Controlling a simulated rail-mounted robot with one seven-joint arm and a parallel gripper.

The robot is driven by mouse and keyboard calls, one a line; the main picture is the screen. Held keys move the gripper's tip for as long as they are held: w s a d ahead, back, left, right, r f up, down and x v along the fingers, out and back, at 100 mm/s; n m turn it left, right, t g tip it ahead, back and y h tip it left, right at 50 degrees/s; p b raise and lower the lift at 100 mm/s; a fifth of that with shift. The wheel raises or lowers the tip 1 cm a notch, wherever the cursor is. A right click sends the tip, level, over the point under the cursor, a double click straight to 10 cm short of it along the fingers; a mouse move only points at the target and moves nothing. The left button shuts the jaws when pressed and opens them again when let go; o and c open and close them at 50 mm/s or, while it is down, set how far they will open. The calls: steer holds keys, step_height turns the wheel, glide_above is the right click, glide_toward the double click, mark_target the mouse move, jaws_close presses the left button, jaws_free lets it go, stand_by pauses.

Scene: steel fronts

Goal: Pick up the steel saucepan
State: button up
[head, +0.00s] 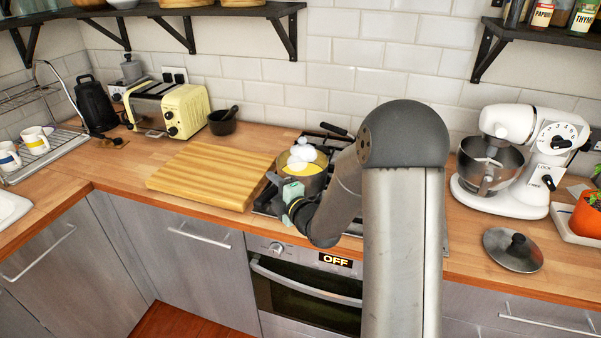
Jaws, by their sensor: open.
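The steel saucepan (316,186) stands upright on the hob in the middle of the head view. It holds something yellow and several white rounded pieces that rise above its rim. My gripper (285,190) is at the saucepan's front left side, low over the hob's front. It is open, and no object shows between its fingers. Whether a finger touches the saucepan cannot be told. My arm hides the saucepan's right side and much of the hob.
A wooden board (212,174) lies left of the hob (264,205). A dark handle (335,129) sticks out behind the saucepan. A lid (513,250) and a white stand mixer (505,190) are at the right. A toaster (170,106) and dark mortar (222,123) stand at the back left.

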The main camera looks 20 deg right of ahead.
jaws_close()
stand_by(1.4)
steer(key=shift+w+r, duration=0.1)
steer(key=shift+r, duration=0.05)
